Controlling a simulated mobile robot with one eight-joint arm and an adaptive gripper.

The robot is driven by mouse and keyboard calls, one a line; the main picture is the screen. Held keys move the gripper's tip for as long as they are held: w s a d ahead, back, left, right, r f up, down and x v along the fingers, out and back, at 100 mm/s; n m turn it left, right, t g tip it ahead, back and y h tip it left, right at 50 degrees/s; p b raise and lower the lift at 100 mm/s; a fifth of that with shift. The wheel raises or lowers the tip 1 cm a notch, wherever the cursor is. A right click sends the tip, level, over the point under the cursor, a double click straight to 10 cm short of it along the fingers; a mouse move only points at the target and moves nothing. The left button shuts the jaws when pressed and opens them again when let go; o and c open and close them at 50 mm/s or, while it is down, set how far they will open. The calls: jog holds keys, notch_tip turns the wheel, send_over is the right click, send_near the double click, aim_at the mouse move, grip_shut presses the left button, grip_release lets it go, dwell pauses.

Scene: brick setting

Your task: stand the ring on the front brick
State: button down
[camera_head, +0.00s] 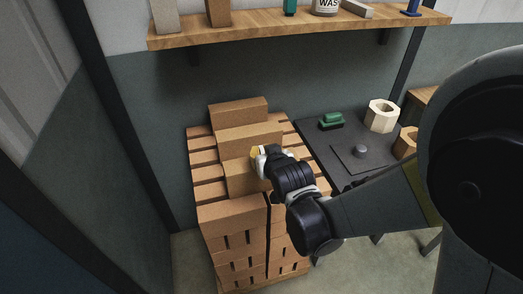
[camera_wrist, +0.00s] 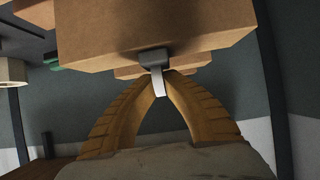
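Three bricks stand in steps on the stack: a back brick (camera_head: 238,108), a middle brick (camera_head: 238,137) and the front brick (camera_head: 242,178). My gripper (camera_head: 256,152) is by the upper right part of the front brick in the head view. In the wrist view its yellow fingers (camera_wrist: 158,84) close together on a small grey piece with a pale strip, apparently the ring (camera_wrist: 154,60), seen edge-on. The piece lies against the edge of a large brick in that view; whether it rests on it I cannot tell. The head view does not show the ring clearly.
A dark table (camera_head: 318,128) at the right bears a green brush-like thing (camera_head: 331,121), a pale hexagonal ring-shaped block (camera_head: 381,115), a brown block (camera_head: 407,141) and a grey round piece (camera_head: 360,151). A wooden shelf (camera_head: 300,31) with bottles runs above the stack.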

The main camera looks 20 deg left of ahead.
jog(key=shift+f, duration=0.15)
jog(key=c, duration=1.5)
grip_release()
jog(key=shift+c, duration=0.2)
